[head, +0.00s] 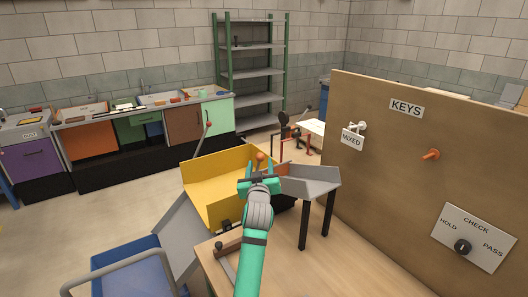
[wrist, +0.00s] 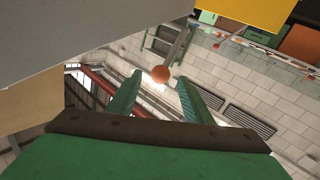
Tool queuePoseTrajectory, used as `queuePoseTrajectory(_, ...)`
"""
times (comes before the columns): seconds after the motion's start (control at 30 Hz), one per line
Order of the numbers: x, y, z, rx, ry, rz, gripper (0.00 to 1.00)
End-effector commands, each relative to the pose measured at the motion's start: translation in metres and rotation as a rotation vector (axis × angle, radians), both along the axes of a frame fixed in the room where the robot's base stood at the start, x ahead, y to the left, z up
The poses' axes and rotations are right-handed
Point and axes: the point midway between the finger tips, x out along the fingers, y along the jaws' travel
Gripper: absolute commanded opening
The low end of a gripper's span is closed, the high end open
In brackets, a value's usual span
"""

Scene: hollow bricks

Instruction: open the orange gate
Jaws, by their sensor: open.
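An orange ball knob (head: 261,156) shows just beyond my gripper (head: 259,181) in the head view. In the wrist view the knob (wrist: 161,74) sits on the end of a grey bar, and in the picture it lies between the two green fingers (wrist: 158,97). My gripper is open and empty; I cannot tell whether the fingers reach around the knob. A small orange piece (head: 283,169), perhaps the gate, shows at the upper end of the grey chute (head: 313,181). My gripper partly hides this area.
A yellow tub (head: 213,187) stands left of my gripper. The brown KEYS board (head: 390,150) rises on the right, with an orange peg (head: 430,154) and a dial plate (head: 474,238). A blue cart (head: 125,265) is at lower left. A wooden table (head: 305,270) lies below my arm.

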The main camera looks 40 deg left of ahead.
Motion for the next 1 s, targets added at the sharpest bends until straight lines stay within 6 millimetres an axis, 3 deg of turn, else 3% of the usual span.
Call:
queuePoseTrajectory(0.6, 0.071, 0.048, 0.0, -0.001, 0.001, 0.001, 0.46)
queuePoseTrajectory(1.0, 0.081, 0.054, 0.0, 0.001, 0.001, 0.0, 0.46)
